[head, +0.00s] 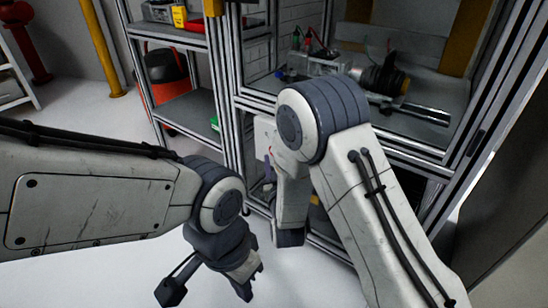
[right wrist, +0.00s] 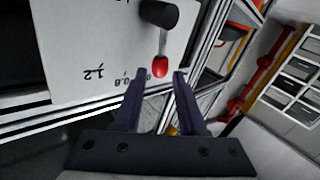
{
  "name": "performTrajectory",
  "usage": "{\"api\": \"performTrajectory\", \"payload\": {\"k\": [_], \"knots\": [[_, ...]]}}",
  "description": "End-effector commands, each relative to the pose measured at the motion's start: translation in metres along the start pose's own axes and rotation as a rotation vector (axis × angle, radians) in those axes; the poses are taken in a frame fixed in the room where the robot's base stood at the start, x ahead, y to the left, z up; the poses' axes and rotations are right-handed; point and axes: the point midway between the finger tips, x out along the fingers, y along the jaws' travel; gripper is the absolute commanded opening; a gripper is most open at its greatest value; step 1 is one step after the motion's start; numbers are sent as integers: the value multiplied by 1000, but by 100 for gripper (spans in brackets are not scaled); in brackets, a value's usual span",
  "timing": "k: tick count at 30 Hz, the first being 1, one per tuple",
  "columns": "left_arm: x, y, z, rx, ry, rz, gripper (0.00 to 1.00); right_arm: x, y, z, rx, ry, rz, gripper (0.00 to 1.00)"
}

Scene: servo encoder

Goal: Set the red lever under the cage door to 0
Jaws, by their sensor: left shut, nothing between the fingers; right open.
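The red lever (right wrist: 160,65) shows in the right wrist view as a red tip on a shaft from a black round knob (right wrist: 159,13). It is mounted on a white panel (right wrist: 95,40) with printed marks, among them 1.2 and 0.8. My right gripper (right wrist: 158,74) is open. The lever's tip appears between its fingertips; I cannot tell whether they touch it. In the head view, my right arm hides most of the lever and panel. My left gripper (head: 250,284) is shut and empty, low over the floor, away from the panel.
The metal-framed cage (head: 420,150) holds a motor-like device (head: 385,80) and wires above the panel. A shelf rack (head: 185,110) with an orange-black container (head: 165,68) stands left of it. Pale floor (head: 90,95) is open at left.

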Motion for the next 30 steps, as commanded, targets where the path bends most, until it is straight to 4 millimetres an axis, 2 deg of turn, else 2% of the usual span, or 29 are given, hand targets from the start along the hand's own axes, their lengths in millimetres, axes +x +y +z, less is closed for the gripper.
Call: {"api": "performTrajectory", "payload": {"k": [1,6,17,18,21,30], "knots": [[5,0,0,0,0,0,0,9,1,2,1,3,3,40],[10,-1,1,0,0,0,0,29,0,1,0,1,0,40],[11,-1,1,0,0,0,0,36,0,0,-1,-1,-1,40],[11,-1,1,0,0,0,0,36,0,0,-1,-1,-1,37],[11,-1,1,0,0,0,0,36,0,0,-1,-1,0,0],[11,-1,1,0,0,0,0,36,0,0,-1,-1,0,0]]}}
